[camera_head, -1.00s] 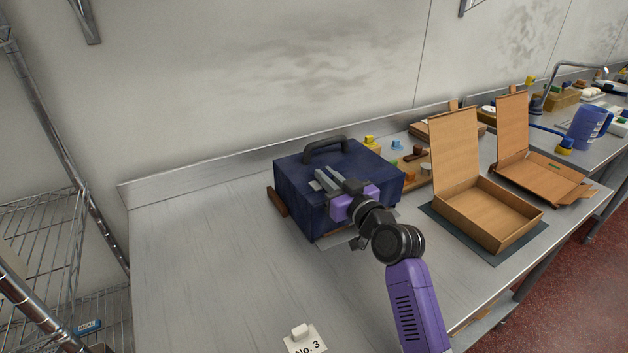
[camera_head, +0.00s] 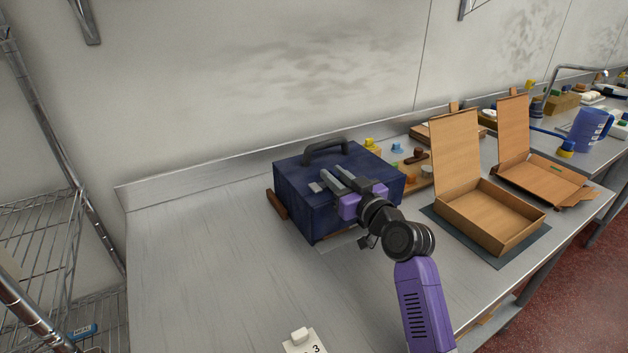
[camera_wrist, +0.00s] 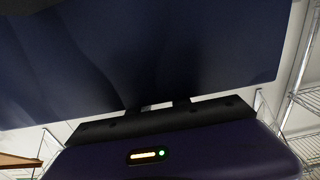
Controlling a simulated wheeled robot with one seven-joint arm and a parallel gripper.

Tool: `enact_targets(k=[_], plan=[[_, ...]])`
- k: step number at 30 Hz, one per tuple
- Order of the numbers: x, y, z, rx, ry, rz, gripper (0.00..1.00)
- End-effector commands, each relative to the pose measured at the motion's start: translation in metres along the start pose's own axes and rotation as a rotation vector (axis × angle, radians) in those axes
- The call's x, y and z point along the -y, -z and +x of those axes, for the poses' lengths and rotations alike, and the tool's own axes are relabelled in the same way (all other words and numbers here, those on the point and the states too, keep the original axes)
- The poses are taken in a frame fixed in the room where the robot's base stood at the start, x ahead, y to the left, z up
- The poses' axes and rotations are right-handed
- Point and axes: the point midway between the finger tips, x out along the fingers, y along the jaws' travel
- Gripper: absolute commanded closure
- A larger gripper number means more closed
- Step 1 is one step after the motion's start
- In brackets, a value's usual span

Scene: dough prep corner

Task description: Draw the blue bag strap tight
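The blue bag (camera_head: 300,192) is a dark blue box-like bag with a dark grey handle (camera_head: 325,148) on top. It stands on the steel table. My gripper (camera_head: 330,179) is over the bag's top and front edge. Its two grey fingers are apart, with a gap between them. A small light grey piece (camera_head: 317,187), perhaps strap hardware, shows on the bag beside the fingertips. I cannot make out the strap itself. In the wrist view the bag (camera_wrist: 200,45) fills the upper part, and little of the fingers shows.
A brown piece (camera_head: 277,204) lies against the bag's left side. An open cardboard box (camera_head: 490,225) on a dark mat stands to the right, with another open box (camera_head: 540,180) behind it. A white numbered card (camera_head: 303,342) is at the front. The table's left side is clear.

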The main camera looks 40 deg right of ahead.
Motion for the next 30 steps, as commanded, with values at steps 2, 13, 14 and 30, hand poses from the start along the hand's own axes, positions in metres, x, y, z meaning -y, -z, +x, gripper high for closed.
enact_targets(k=[2,13,14,30], plan=[[0.001,0.0,0.0,0.0,0.001,0.0,0.65],[0.002,0.0,-0.004,0.001,0.002,0.0,0.65],[0.001,0.0,-0.005,0.001,0.002,0.0,0.65],[0.001,0.0,-0.04,0.001,0.002,0.0,0.65]])
